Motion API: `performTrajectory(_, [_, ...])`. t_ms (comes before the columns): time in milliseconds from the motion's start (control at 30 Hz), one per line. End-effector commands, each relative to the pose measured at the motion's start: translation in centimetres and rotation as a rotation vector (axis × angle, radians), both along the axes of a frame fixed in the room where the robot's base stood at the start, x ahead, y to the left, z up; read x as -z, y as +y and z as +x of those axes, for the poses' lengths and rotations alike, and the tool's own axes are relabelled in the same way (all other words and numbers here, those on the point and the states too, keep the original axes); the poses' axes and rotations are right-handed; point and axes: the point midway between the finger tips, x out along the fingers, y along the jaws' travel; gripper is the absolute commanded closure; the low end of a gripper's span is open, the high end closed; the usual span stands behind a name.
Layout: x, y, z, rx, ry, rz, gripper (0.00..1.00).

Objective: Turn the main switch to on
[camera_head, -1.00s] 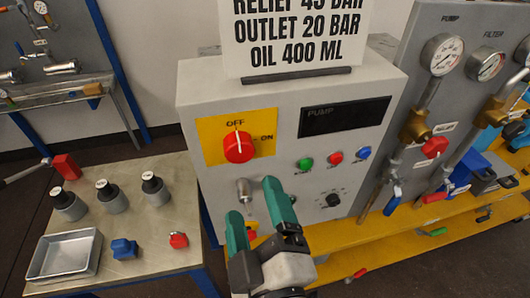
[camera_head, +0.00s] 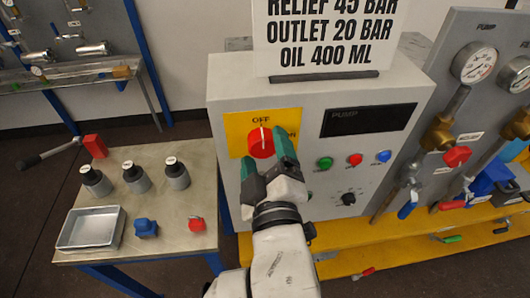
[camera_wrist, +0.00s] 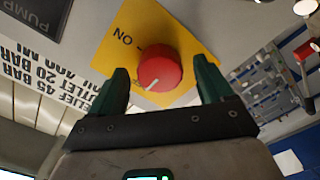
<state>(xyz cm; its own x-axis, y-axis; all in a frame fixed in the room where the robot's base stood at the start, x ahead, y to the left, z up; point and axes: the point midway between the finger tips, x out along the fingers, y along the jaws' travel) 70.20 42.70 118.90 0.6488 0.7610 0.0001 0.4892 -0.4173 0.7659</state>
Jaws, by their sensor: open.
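The main switch is a red round knob (camera_head: 261,142) on a yellow plate (camera_head: 236,126) marked OFF and ON, on the front of a grey cabinet. Its white pointer line is at OFF in the head view. In the wrist view the knob (camera_wrist: 158,68) lies ahead between the two green fingers, with the ON label to its left. My gripper (camera_head: 267,162) is open, its fingers in front of the plate on either side of the knob's lower part in the picture. I cannot tell whether they touch it; the right finger hides part of the plate.
Green, red and blue buttons (camera_head: 355,160) and a black dial (camera_head: 348,198) sit to the right on the cabinet. A sign (camera_head: 325,35) stands on top. A table with a metal tray (camera_head: 91,228) and several small vessels is at left. Pipes and gauges (camera_head: 474,65) stand at right.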

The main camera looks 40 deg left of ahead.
Motion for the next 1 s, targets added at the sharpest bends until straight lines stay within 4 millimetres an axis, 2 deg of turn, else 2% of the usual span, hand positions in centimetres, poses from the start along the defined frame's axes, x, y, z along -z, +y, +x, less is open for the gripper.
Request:
performTrajectory(67, [0.0, -0.01, -0.01, 0.0, 0.0, 0.0, 0.26])
performTrajectory(600, [0.03, -0.01, -0.04, -0.001, 0.0, -0.001, 0.76])
performTrajectory(1000, [0.17, -0.04, 0.01, 0.001, 0.067, 0.057, 0.76])
